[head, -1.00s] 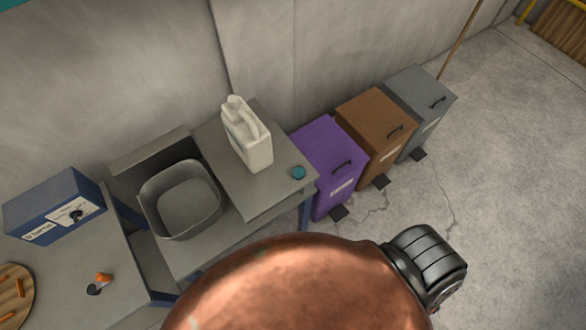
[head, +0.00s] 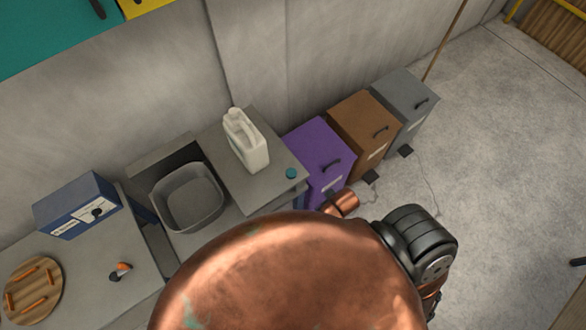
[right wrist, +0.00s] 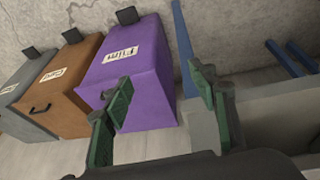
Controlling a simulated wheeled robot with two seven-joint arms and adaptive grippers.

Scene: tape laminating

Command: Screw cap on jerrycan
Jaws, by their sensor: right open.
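A white jerrycan (head: 245,142) stands upright on the grey table (head: 228,168) against the wall. A teal cap (head: 291,173) lies apart from it, near the table's front right corner. In the right wrist view my right gripper (right wrist: 158,110) is open and empty, with its green-padded fingers apart. The wrist view shows the bins and the table's edge but not the jerrycan or the cap. The right gripper does not show in the head view. My left gripper is not in view.
Purple (head: 319,160), brown (head: 362,128) and grey (head: 405,105) bins stand right of the table. A grey basin (head: 187,197) sits to the left. A blue box (head: 77,205) and a round wooden board (head: 33,290) are further left. Open floor lies at the right.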

